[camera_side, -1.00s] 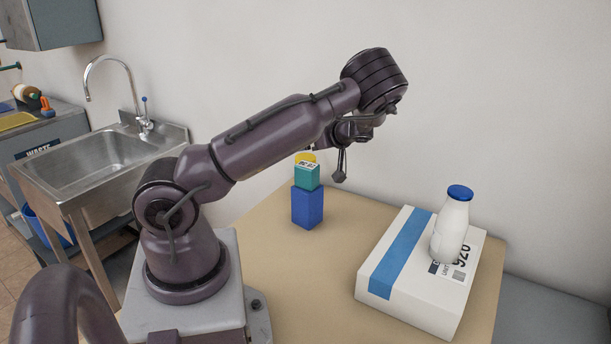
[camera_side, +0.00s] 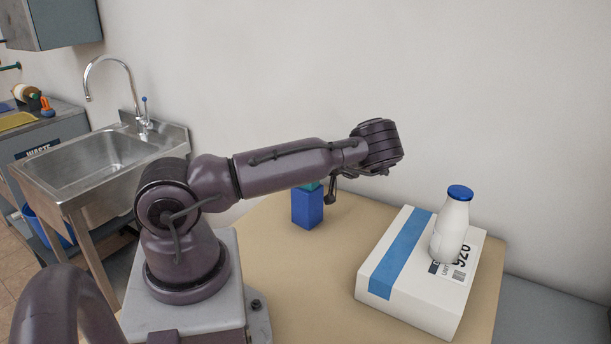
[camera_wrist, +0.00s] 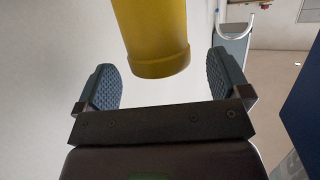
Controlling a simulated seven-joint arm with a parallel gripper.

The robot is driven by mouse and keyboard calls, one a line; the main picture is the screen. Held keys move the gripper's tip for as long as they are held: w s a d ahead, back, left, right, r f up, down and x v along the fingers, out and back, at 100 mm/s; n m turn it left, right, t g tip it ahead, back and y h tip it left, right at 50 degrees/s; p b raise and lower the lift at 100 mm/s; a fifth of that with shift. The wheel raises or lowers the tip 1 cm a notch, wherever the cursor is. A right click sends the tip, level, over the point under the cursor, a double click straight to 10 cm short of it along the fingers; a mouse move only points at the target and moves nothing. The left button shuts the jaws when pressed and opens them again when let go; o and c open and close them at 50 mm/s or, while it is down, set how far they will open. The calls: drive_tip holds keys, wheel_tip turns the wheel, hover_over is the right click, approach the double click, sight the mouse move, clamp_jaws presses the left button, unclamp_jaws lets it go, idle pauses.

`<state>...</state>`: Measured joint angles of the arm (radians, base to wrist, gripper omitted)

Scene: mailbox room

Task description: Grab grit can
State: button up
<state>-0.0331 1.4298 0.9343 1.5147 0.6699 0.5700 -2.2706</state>
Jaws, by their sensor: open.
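A yellow cylinder (camera_wrist: 152,35), which looks like the grit can, fills the top middle of the wrist view; no label on it can be read. It is hidden behind my arm in the side view. My gripper (camera_wrist: 166,72) is open, with one padded finger on each side of the yellow cylinder. Gaps show on both sides, and neither finger appears to touch it. In the side view my gripper (camera_side: 331,190) is low by the stacked boxes, mostly hidden by the wrist.
A blue box (camera_side: 307,209) stands on the tan table (camera_side: 270,285), with a teal box (camera_side: 315,186) partly hidden on top. A white parcel (camera_side: 405,316) with a blue stripe lies to the right, carrying a blue-capped white bottle (camera_side: 452,233). A sink (camera_side: 80,168) is at left.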

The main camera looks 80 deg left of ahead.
drive_tip(key=shift+x, duration=1.35)
drive_tip(key=c, duration=1.6)
drive_tip(key=shift+c, duration=0.3)
drive_tip(key=shift+r, duration=0.1)
wheel_tip(320, 180, up, 10)
drive_tip(key=shift+f, duration=0.1)
